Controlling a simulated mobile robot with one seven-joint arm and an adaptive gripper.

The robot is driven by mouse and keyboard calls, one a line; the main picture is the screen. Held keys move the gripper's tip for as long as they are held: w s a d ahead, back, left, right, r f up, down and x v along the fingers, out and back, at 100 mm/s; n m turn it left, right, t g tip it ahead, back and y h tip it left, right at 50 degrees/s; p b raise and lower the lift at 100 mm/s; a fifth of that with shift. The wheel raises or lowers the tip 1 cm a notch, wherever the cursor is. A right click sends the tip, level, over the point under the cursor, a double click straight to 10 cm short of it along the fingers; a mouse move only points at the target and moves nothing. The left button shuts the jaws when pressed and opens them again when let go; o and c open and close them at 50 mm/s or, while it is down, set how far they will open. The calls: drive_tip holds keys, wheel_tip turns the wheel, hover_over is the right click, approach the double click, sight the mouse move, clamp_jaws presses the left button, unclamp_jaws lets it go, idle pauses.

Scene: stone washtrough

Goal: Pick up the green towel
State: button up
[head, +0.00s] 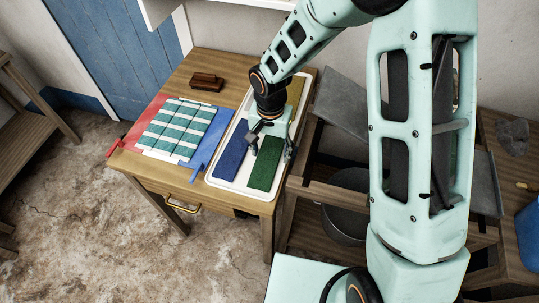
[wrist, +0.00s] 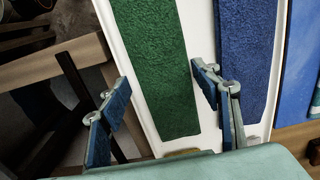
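The green towel (head: 265,166) is a narrow dark green strip lying flat in the front right of a white tray (head: 247,190) on the wooden table. It fills the middle of the wrist view (wrist: 155,60). My gripper (head: 271,145) is open above the tray, its fingers spread apart. In the wrist view the gripper's fingertips (wrist: 160,85) stand on either side of the towel's width, with nothing between them but the towel below. I cannot tell whether the fingers touch the tray. A blue towel (head: 230,152) lies beside it on the left, close to one finger.
An olive-yellow towel (head: 295,88) lies at the tray's back right, partly hidden. Left of the tray are a green-and-white striped cloth (head: 180,128), red and blue cloths, and a brown block (head: 206,82). A metal bucket (head: 345,208) stands low to the right.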

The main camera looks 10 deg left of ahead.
drive_tip(key=shift+s+a+f, duration=0.1)
drive_tip(key=shift+s+a, duration=0.05)
drive_tip(key=shift+a, duration=0.15)
drive_tip(key=c, duration=0.9)
